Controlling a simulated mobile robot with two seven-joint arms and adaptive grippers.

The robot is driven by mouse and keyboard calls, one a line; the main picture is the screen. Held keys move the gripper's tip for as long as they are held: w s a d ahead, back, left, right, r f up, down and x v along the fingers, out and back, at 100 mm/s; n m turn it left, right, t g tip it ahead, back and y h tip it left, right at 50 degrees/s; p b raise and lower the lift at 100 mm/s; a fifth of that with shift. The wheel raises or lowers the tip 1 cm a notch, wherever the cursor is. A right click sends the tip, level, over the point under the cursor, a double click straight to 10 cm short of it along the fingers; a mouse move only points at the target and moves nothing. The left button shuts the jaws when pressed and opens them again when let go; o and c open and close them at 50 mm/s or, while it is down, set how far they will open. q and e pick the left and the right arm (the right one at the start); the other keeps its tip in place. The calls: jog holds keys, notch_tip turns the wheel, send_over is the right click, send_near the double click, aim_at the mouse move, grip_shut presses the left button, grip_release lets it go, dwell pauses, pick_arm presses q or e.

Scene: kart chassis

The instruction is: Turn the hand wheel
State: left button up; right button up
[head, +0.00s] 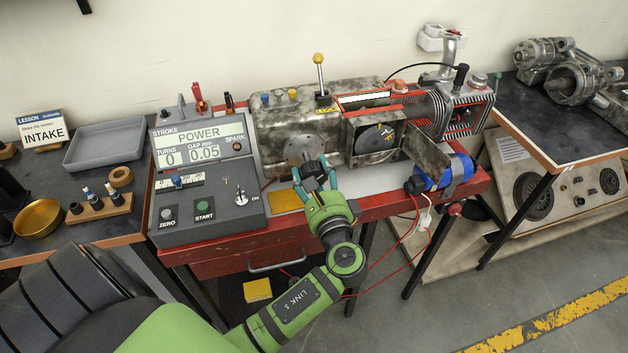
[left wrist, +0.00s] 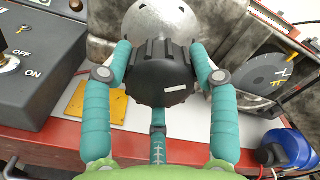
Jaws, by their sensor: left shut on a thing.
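The hand wheel (left wrist: 160,72) is a black, lobed knob with a white mark on its face. It sits in front of a round silver disc (head: 303,149) on the front of the engine block (head: 340,105). My left gripper (head: 314,172) comes from below and reaches to the wheel. In the head view the fingers mostly hide the knob. My right gripper is not in view.
The grey control box (head: 205,195) with START and ZERO buttons stands left of the wheel. A yellow pad (head: 285,200) lies below it. A blue motor (head: 440,176) with red wires is at right.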

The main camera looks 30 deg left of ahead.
pick_arm(q)
jog(key=n+b, duration=0.4)
jog(key=n, duration=0.1)
jog(key=shift+f+n, duration=0.15)
jog(key=shift+n, duration=0.25)
jog(key=n+b, duration=0.3)
jog(key=shift+a, duration=0.1)
jog(key=shift+r+n+b, duration=0.2)
jog(key=shift+n+b, duration=0.4)
jog(key=shift+n, duration=0.2)
jog(key=o, duration=1.1)
